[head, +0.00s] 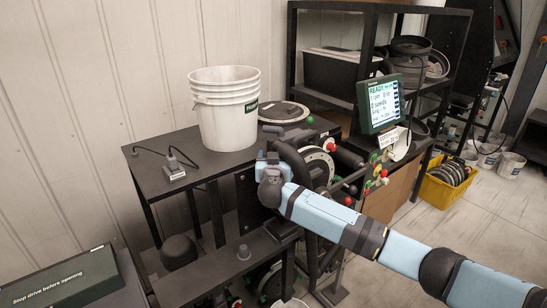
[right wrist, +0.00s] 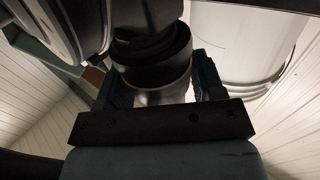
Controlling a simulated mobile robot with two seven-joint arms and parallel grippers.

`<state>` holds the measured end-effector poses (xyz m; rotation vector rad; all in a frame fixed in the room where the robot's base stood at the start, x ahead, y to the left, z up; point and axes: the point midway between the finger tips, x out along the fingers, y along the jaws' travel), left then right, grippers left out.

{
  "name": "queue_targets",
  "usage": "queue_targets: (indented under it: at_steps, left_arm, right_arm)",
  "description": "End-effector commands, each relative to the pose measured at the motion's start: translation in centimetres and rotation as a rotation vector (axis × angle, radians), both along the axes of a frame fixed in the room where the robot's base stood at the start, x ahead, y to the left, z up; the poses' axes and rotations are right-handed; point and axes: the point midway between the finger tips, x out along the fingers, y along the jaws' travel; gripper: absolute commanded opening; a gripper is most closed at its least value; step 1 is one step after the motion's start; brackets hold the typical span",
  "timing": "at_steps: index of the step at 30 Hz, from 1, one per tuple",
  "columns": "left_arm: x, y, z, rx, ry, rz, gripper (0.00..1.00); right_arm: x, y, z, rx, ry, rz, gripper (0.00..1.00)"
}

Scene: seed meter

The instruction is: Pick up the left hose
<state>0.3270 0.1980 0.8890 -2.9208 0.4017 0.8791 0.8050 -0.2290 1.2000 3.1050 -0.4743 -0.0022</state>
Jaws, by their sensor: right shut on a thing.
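The left hose (head: 293,158) is a thick black curved tube at the left side of the seed meter machine, in the middle of the head view. My right gripper (head: 268,162) reaches in from the right and is at the hose's left end. In the right wrist view the right gripper (right wrist: 160,82) has a finger on each side of a black round hose cuff (right wrist: 152,58) and is shut on it. The arm and gripper hide part of the hose and the machine behind. My left gripper is not in view.
A white bucket (head: 226,125) stands on the dark bench (head: 150,165) just behind the gripper. A lit READY screen (head: 383,103) and red knobs (head: 348,155) are to the right. A dark green case (head: 60,283) lies at lower left. Yellow crate (head: 446,184) on the floor.

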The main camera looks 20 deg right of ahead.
Motion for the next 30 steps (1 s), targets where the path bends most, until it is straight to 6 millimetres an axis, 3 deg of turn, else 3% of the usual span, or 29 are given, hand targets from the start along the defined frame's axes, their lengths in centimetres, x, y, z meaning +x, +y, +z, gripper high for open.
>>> queue_targets:
  at_steps: [5,16,20,30]
  left_arm:
    - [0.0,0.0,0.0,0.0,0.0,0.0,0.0]
    - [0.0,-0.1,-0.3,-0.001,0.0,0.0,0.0]
    - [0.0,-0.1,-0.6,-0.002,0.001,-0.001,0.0]
    - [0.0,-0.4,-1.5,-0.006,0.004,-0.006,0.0]
  right_arm:
    - [0.0,0.0,1.5,0.001,-0.003,0.0,0.31]
    - [0.0,0.0,7.3,0.003,-0.005,0.001,0.31]
    - [-2.7,0.9,6.8,0.003,-0.001,0.004,0.31]
    - [-11.8,3.7,6.8,0.004,-0.002,0.003,0.31]
